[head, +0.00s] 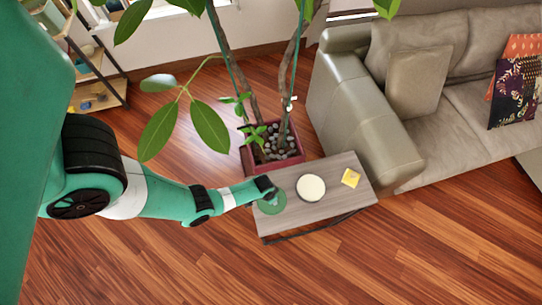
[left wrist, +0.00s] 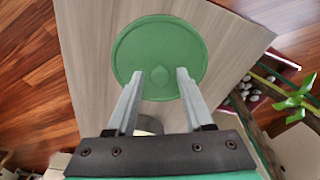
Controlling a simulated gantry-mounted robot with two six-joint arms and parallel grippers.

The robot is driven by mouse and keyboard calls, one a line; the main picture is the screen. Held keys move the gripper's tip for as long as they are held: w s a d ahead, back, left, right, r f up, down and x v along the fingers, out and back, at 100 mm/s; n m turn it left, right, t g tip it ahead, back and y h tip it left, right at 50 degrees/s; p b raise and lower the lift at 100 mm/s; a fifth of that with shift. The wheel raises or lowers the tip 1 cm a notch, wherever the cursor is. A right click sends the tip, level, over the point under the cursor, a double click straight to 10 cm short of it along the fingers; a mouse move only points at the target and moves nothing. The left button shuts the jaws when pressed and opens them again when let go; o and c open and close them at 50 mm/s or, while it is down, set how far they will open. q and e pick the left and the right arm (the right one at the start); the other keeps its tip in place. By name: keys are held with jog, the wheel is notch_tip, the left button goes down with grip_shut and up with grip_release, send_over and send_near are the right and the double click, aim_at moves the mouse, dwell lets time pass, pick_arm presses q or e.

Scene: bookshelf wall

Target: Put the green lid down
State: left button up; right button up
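The green lid (head: 271,203) is a flat round disc at the left end of the small grey wooden table (head: 335,205). My left gripper (head: 266,190) is just above the lid. I cannot tell whether the fingertips touch the lid. My right gripper is not in view.
A round cream-topped object (head: 311,187) stands right of the lid, and a yellow item (head: 350,178) lies farther right. A red planter (head: 290,162) with a leafy tree is behind the table. A grey sofa (head: 362,110) stands at the right.

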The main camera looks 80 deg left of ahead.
pick_arm(q)
jog(key=shift+o, duration=0.2)
jog(key=shift+r, duration=0.15)
notch_tip(320, 180, up, 12)
jog(key=s+p, duration=0.1)
jog(key=p, duration=1)
jog(key=shift+s+d+p, duration=0.3)
jog(key=shift+d+p, duration=0.05)
jog(key=shift+d, duration=0.05)
